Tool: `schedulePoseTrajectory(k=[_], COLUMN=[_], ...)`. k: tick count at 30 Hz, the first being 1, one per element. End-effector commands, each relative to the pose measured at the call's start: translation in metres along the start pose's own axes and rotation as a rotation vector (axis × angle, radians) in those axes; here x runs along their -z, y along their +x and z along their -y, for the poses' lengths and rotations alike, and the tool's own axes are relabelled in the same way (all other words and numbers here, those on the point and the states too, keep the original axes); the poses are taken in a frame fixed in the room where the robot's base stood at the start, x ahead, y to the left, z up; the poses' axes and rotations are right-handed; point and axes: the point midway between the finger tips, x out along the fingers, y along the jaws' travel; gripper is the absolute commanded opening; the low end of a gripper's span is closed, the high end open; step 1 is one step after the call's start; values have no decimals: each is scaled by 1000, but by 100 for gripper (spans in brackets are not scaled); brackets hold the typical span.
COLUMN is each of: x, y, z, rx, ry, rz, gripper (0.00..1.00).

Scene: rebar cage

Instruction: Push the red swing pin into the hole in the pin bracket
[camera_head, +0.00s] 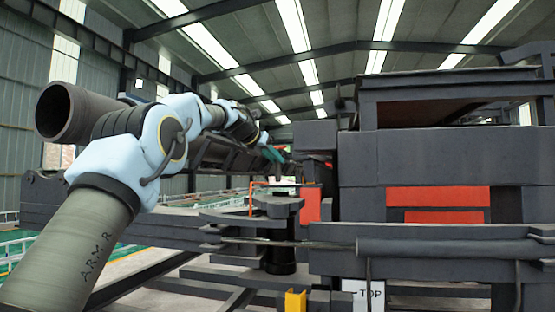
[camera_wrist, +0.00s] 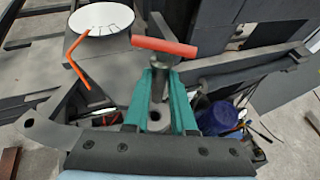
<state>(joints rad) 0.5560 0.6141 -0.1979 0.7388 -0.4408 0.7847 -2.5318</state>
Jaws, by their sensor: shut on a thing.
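The red swing pin shows in the wrist view as a red bar-shaped handle (camera_wrist: 165,47) across the top, with a grey shaft below it. My gripper (camera_wrist: 162,75) has its two teal fingers on either side of this grey shaft and is shut on it. A grey round part with a dark hole (camera_wrist: 155,115) shows between the fingers; I cannot tell if it is the pin bracket. In the head view my gripper (camera_head: 271,153) is small and far off at the end of my arm. The pin's tip is hidden.
An orange bent rod (camera_wrist: 84,62) stands left of the fingers, near a white round plate (camera_wrist: 101,17). A blue object (camera_wrist: 216,117) and cables lie at the right. Heavy dark steel beams (camera_head: 440,158) fill the right of the head view.

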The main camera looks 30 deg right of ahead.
Motion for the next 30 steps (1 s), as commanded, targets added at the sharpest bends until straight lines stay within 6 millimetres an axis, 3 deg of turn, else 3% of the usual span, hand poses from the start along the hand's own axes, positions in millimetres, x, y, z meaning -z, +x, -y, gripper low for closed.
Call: schedulePoseTrajectory(k=[9,30], x=[0,49], y=[-3,20], z=[1,0], rx=[-13,-13], ry=[-11,-11], rz=[2,3], gripper=[0,0])
